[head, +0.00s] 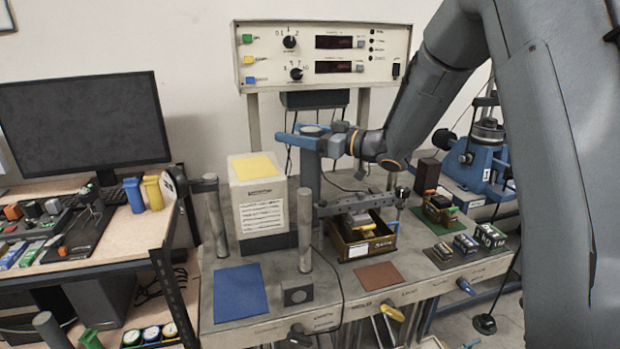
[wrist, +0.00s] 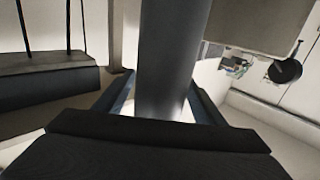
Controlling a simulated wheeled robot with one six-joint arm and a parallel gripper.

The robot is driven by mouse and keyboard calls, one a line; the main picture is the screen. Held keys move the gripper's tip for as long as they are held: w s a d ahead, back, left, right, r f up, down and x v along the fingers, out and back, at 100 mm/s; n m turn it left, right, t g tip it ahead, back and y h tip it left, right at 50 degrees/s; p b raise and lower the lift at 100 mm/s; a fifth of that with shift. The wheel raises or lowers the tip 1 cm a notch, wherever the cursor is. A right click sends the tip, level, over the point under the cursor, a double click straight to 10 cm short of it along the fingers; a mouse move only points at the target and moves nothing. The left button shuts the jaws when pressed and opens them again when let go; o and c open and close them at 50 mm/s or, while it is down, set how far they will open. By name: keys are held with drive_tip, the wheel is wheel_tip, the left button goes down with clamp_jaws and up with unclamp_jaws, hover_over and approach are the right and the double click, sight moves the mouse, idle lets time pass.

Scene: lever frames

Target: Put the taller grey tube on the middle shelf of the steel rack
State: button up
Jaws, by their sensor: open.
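A tall grey tube (head: 311,182) stands upright on the bench, behind a shorter grey post. My gripper (head: 311,137) is at its upper end, with blue fingers on either side of it. In the wrist view the tube (wrist: 170,55) stands between the open fingers, with light showing beside its lower part; I cannot tell whether a finger touches it. The shorter grey post (head: 305,232) stands in front, and another grey post (head: 215,220) stands at the left of the bench. I cannot pick out a steel rack with a middle shelf for certain.
A white box with a yellow top (head: 257,200) stands close left of the tube. A control panel (head: 322,55) rises behind. A small bin (head: 355,240) stands to the right. A blue mat (head: 240,292) lies bare at the front. A monitor (head: 85,125) stands on the left desk.

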clamp_jaws()
drive_tip(key=shift+r, duration=0.1)
idle(0.4)
